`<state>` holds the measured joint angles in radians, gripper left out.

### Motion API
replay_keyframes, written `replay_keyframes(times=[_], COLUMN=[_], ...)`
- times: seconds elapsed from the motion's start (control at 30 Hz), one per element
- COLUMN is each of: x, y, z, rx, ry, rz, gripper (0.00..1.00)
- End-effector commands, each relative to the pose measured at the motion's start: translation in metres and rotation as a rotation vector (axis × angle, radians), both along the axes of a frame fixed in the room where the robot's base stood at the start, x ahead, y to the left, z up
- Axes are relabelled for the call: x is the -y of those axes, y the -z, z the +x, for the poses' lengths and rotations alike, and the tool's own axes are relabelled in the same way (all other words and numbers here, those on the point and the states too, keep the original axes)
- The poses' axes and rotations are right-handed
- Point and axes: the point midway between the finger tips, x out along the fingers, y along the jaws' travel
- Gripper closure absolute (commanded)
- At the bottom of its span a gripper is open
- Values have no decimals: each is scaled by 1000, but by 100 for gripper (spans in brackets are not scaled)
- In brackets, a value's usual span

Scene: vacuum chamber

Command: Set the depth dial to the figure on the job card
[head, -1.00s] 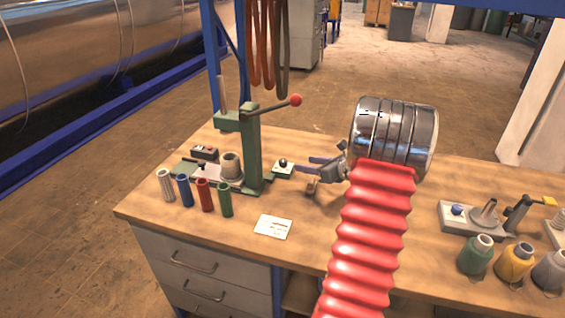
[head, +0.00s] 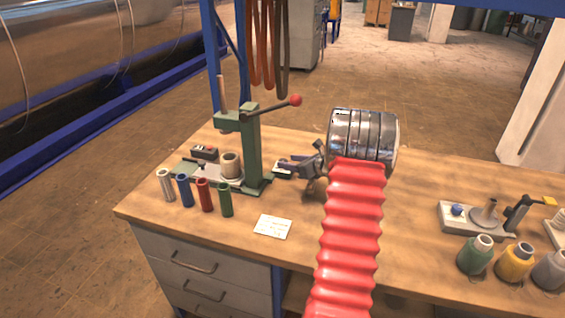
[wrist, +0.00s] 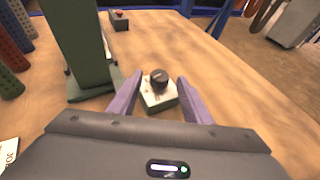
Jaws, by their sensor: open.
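The depth dial (wrist: 159,78) is a black knob on a small pale box with a green base, beside the foot of the green press (head: 250,150). In the wrist view it stands upright between the two purple fingers of my gripper (wrist: 156,95). The fingers are open and apart from the knob. In the head view my gripper (head: 285,164) reaches left over the dial and mostly hides it. The white job card (head: 273,226) lies flat near the table's front edge. Its print is too small to read in the head view, and only its corner shows in the wrist view.
Several coloured cylinders, including a red one (head: 204,194), stand left of the press. The press lever with a red knob (head: 295,100) juts out above my gripper. Thread-like spools (head: 475,254) and a grey fixture stand at the right.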

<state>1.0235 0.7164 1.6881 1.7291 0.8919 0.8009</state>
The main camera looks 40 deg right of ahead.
Motion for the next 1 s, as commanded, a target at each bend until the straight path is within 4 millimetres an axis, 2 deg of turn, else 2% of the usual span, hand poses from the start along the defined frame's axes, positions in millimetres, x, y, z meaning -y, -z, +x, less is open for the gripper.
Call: replay_keyframes(times=[0.1, 0.3, 0.67, 1.0], x=[0, 1, 1, 1], y=[8, 15, 17, 17], z=[17, 36, 40, 40], rx=[-1, 0, 0, 0], ry=[-1, -1, 0, 0], rz=[0, 0, 1, 1], gripper=[56, 56, 56, 79])
